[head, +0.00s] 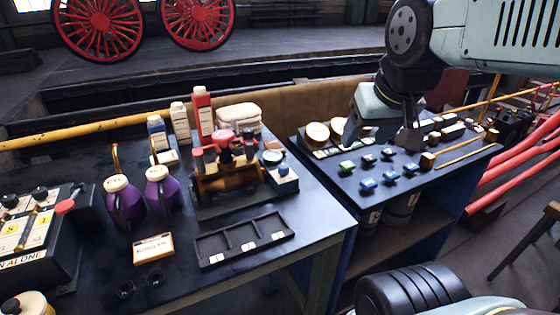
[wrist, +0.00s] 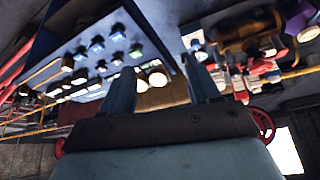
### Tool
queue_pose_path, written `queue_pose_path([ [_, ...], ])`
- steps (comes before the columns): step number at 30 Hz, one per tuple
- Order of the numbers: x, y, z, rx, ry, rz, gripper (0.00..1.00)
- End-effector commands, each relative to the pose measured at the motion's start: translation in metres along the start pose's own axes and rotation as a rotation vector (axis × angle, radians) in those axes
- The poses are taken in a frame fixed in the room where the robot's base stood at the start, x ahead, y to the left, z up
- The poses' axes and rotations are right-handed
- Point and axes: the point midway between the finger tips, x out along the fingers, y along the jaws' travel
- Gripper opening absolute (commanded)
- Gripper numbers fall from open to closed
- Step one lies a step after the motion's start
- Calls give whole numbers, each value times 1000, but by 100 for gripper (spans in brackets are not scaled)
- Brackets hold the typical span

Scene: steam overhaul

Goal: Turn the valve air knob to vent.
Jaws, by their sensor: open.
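I cannot tell which knob is the valve air knob, as no readable label names it. A dark control box (head: 38,262) at the far left has a pale and yellow lettered face, black knobs and a red knob (head: 65,207). Its lower label reads in part "N ALONE". A small blue box with a round dial (head: 281,178) stands at the right end of the near table. My gripper (head: 385,138) is open and hangs above the far blue table, well to the right of the control box. In the wrist view my gripper (wrist: 160,88) has its fingers apart with nothing between them.
The near table holds purple jugs (head: 124,203), bottles (head: 203,112), a brown and red model assembly (head: 228,178), a sectioned black tray (head: 246,238) and a sign (head: 153,248). The far table (head: 350,178) carries several small green and blue pieces. A gap separates the tables.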

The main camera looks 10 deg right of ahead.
Motion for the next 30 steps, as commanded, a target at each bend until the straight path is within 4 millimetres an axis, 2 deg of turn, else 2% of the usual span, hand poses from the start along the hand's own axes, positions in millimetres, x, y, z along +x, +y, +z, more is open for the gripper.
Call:
queue_pose_path([
  [5,9,-4,-23,58,-54,-35,61],
  [14,43,-19,-78,220,-197,-73,61],
  [21,82,-38,-117,343,-306,-48,61],
  [30,140,-72,-156,484,-417,43,61],
])
